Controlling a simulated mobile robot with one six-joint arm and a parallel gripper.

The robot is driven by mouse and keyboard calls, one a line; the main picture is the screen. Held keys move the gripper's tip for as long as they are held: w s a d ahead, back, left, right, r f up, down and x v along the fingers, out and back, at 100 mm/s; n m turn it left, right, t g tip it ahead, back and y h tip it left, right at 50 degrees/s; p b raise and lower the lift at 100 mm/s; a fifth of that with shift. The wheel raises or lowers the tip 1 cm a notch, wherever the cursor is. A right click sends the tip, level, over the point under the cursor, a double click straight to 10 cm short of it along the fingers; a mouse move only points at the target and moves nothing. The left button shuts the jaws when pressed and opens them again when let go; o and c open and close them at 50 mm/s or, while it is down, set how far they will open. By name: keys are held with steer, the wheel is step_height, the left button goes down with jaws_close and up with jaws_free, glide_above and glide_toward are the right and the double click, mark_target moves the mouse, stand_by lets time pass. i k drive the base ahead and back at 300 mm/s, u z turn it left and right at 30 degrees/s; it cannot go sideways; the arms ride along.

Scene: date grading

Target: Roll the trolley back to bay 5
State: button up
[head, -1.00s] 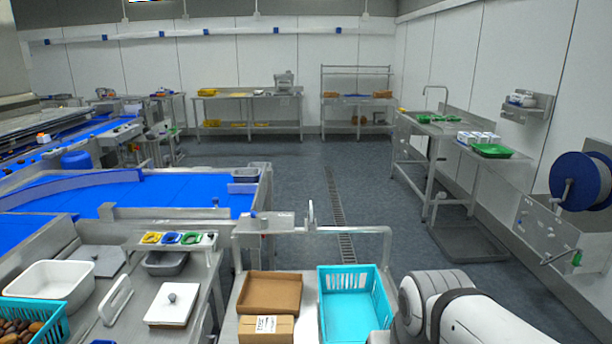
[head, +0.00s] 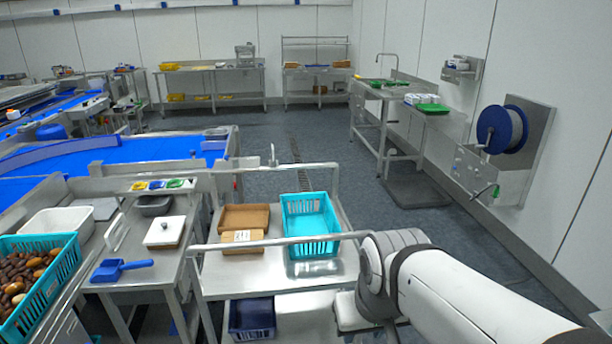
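The steel trolley (head: 222,281) stands directly in front of me, with a raised push bar on its near side and another on its far side. Its top carries a turquoise crate (head: 310,225), which looks empty, a shallow cardboard tray (head: 244,212) and a small closed carton (head: 243,236). A dark blue crate (head: 252,318) sits on its lower shelf. My white arm reaches in from the lower right, its rounded joint beside the right end of the near bar. My gripper does not show. No bay number is readable.
A blue conveyor (head: 130,155) lies beyond. Open floor (head: 355,205) extends behind and right, toward a sink bench (head: 390,88) and a wall hose reel (head: 500,130).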

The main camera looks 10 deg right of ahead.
mark_target(304, 291)
steer(key=z, duration=0.6)
steer(key=i, duration=1.55)
steer(key=u, duration=0.6)
